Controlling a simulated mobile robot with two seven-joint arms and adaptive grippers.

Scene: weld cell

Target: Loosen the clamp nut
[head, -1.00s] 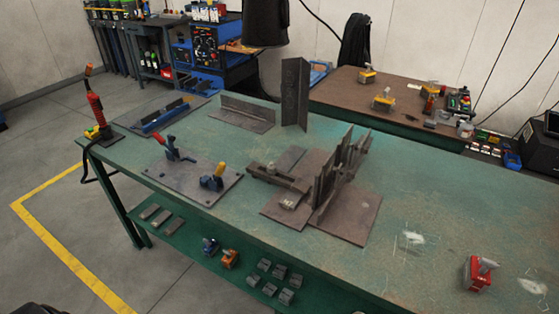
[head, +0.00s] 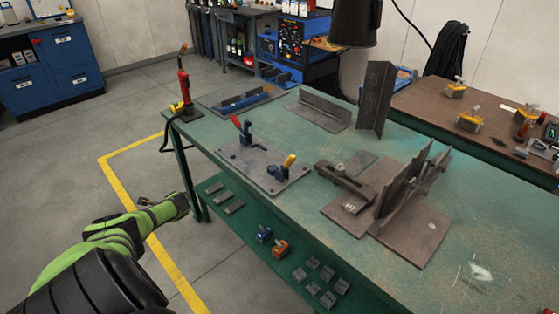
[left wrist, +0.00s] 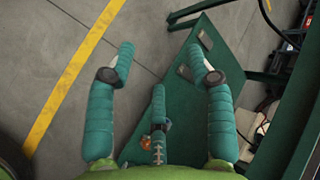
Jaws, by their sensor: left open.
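The clamp nut (head: 340,168) appears as a small light piece on top of a dark clamp bar (head: 346,184), at the left side of the brown steel fixture on the green table (head: 450,262). It is too small to see its shape well. My left gripper (head: 168,208) is left of the table, over the floor and well apart from the nut. In the left wrist view my left gripper (left wrist: 160,75) has its teal fingers spread, open and empty; the nut does not show there. My right gripper is in neither view.
A plate with red and yellow toggle clamps (head: 262,168) lies left of the fixture. Upright plates (head: 405,185) rise right of the nut. A torch (head: 184,85) stands at the table's far left corner. A lower shelf (head: 270,262) holds small parts.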

